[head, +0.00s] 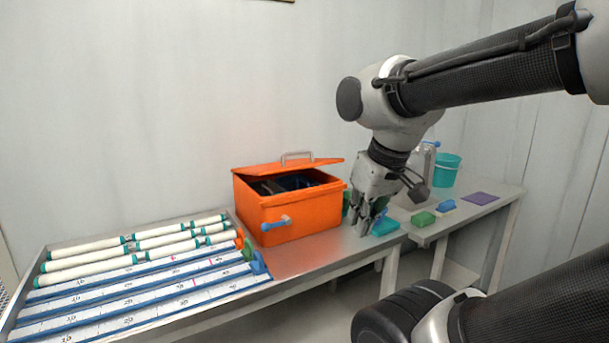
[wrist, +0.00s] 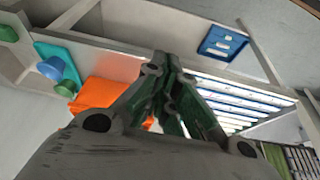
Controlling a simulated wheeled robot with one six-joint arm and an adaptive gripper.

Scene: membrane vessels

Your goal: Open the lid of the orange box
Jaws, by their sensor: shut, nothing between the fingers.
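The orange box (head: 302,215) stands on a metal bench in the middle of the head view. Its orange lid (head: 262,167) is tilted up, partly open, and dark contents show in the gap. A grey handle (head: 297,156) sits on top of the lid, and a blue latch (head: 275,223) is on the box's front. My gripper (head: 366,228) is shut and empty, just right of the box, apart from the lid handle. In the wrist view the closed fingers (wrist: 165,65) point up the picture, and an orange surface (wrist: 108,92) shows partly hidden behind them.
A rack (head: 140,290) of white tubes and blue-edged strips lies left of the box. To the right are a teal tray (head: 385,226), a green block (head: 423,219), a purple mat (head: 480,198) and a teal bucket (head: 446,171). The wall is close behind the box.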

